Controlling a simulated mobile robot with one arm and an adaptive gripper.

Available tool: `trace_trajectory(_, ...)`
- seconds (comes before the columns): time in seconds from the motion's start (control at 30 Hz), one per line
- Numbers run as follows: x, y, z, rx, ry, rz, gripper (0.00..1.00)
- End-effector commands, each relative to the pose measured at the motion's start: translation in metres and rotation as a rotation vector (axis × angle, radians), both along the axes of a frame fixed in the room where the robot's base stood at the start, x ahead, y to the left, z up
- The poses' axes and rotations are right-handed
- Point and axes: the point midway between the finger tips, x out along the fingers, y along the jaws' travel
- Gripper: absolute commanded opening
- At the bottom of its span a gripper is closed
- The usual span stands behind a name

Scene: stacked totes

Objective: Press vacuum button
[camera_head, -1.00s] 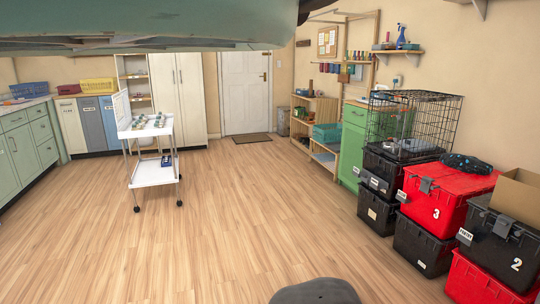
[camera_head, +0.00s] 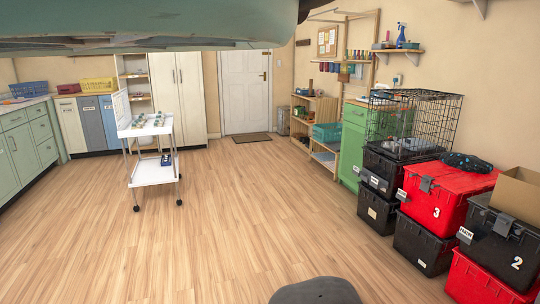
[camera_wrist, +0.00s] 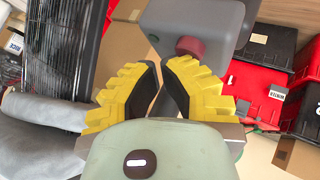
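I cannot make out a vacuum or its button in the camera_head view. In the camera_wrist view, my gripper (camera_wrist: 159,66) has two stepped yellow fingers with dark inner pads. Their tips come together with almost no gap, and nothing shows between them. A dark red round knob (camera_wrist: 190,46) on a grey housing shows just past the tips. I cannot tell if it is a vacuum button or part of my own body. My gripper is not visible in the camera_head view, where my pale green arm crosses the top.
Red and black totes (camera_head: 437,200) are stacked at the right, with a wire cage (camera_head: 420,118) behind them. A white trolley (camera_head: 155,172) stands at the left centre. Green cabinets (camera_head: 22,150) line the left wall. The wooden floor (camera_head: 245,220) between is clear.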

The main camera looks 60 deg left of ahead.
Motion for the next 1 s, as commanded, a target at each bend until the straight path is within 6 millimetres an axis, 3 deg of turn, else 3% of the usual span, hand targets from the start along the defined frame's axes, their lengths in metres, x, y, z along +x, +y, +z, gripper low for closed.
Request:
trace_trajectory(0.37,0.001,0.003,-0.003,0.003,0.001,0.006,0.00)
trace_trajectory(1.0,0.001,0.004,0.010,0.002,0.000,0.005,0.00)
